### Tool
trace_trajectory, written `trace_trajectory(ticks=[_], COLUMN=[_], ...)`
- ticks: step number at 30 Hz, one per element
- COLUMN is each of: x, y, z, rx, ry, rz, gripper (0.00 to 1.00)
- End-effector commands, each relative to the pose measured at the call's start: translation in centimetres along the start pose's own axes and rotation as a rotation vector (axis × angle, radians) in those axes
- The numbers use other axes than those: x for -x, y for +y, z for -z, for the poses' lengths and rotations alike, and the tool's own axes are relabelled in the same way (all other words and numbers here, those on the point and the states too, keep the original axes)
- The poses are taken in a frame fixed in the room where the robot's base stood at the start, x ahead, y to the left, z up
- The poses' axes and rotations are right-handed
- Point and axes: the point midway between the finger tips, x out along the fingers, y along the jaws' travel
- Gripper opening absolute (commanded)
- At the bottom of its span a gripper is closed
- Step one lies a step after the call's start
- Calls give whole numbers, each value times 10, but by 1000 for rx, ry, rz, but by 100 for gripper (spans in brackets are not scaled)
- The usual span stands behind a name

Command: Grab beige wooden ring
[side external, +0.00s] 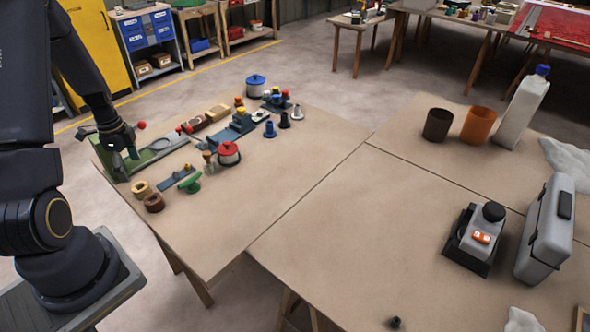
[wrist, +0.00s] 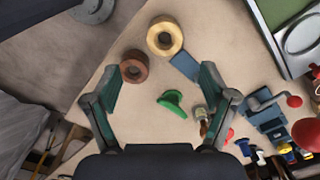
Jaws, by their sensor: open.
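The beige wooden ring (side external: 141,188) lies flat on the table near its left edge. In the wrist view the beige ring (wrist: 165,36) is at the top, ahead of my fingers. A brown ring (side external: 154,203) lies close beside it and also shows in the wrist view (wrist: 134,67). My gripper (wrist: 160,108) is open and empty, with its fingers spread wide above the table. In the side view my gripper (side external: 118,142) hangs near the green board, above and behind the rings. Its fingertips are hard to make out there.
A green cleat-like piece (side external: 190,183) and a blue plate (side external: 176,179) lie right of the rings. A green board (side external: 146,160) with a metal fitting is behind them. A red-lidded pot (side external: 228,153) and several small parts stand farther right. The table's front is clear.

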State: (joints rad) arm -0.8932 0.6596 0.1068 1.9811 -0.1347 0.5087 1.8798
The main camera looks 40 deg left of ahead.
Motion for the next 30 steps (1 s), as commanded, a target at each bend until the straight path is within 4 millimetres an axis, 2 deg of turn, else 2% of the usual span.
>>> trace_trajectory(ticks=[3,11,19,22,28,30], x=[-24,-47,-86,-92,-93,-93], y=[0,-1,-6,-7,-7,-7], z=[0,0,-3,-3,-3,-3], rx=[0,-1,-1,-1,-2,-2], ry=[1,0,0,0,0,0], rz=[-3,0,-2,1,2,2], gripper=[83,83,83,83,83,78])
